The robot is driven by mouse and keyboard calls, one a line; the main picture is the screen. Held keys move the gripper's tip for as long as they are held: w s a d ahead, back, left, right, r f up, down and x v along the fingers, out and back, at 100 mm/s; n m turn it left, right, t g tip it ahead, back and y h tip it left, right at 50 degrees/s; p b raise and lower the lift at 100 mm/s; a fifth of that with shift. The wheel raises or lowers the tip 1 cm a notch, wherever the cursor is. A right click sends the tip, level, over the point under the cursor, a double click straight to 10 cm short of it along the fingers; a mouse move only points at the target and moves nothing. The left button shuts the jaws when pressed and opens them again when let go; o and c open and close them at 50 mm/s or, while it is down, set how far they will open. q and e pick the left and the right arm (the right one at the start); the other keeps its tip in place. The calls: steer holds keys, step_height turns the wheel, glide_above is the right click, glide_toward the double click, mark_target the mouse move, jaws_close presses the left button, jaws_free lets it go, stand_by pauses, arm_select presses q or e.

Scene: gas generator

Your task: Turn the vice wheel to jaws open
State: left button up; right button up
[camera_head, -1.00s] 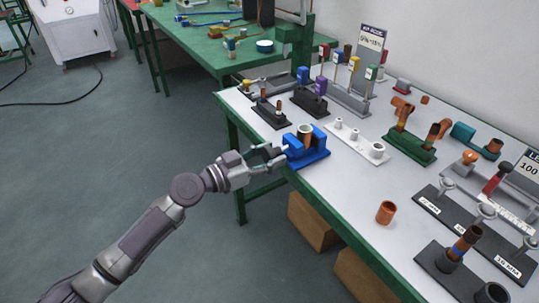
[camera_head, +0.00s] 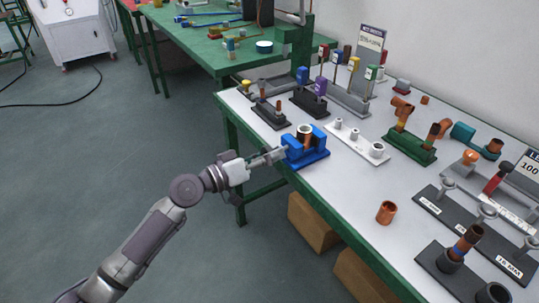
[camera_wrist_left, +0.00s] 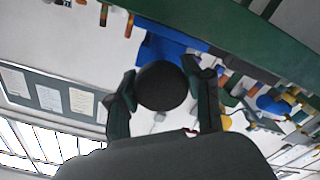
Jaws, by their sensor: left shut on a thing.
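The blue vice (camera_head: 308,157) stands at the left edge of the white-topped workbench. A short copper-coloured pipe piece (camera_head: 304,139) stands upright between its jaws; whether the jaws touch it I cannot tell. My left gripper (camera_head: 277,154) reaches the vice from the left at its outer side. In the left wrist view the dark round vice wheel (camera_wrist_left: 161,86) sits between the two fingers of my left gripper (camera_wrist_left: 163,92), which is shut on it. The blue vice body (camera_wrist_left: 165,45) shows behind the wheel. The wheel is hidden by the gripper in the head view. My right gripper is not in view.
Racks of coloured-handled tools (camera_head: 322,90) stand behind the vice. A white block with pegs (camera_head: 358,145) and a green pipe stand (camera_head: 410,146) are to its right. A loose copper ring (camera_head: 386,212) lies nearer the front.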

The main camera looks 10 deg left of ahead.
arm_select(q)
steer(key=shift+n, duration=0.8)
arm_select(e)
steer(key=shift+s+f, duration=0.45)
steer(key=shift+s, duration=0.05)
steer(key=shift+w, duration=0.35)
arm_select(q)
steer(key=o, duration=1.2)
steer(key=shift+a, duration=0.1)
steer(key=v, duration=1.2)
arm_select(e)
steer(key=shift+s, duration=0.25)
